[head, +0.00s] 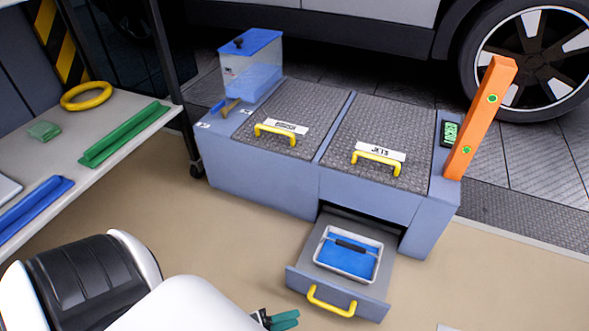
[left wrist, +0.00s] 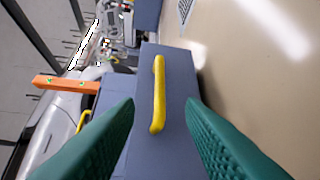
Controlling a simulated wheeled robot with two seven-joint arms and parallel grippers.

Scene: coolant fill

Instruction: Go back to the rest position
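My left gripper (head: 284,320) is at the bottom edge of the head view, just left of the open drawer (head: 303,287) and its yellow handle (head: 331,304). In the left wrist view its two green fingers (left wrist: 160,103) stand wide apart with nothing between them. Beyond them the yellow handle (left wrist: 158,95) shows on a blue-grey face (left wrist: 148,145), apart from the fingers. The drawer holds a white-rimmed tray (head: 375,263) with a blue inside and a dark bar across it. My right gripper is in neither view.
The blue-grey cabinet (head: 258,190) has two ridged lids with yellow handles. A clear tank with a blue lid (head: 252,42) and an orange post (head: 482,115) stand on it. A shelf (head: 110,118) is at left, a car wheel (head: 530,55) behind. Floor left of the drawer is clear.

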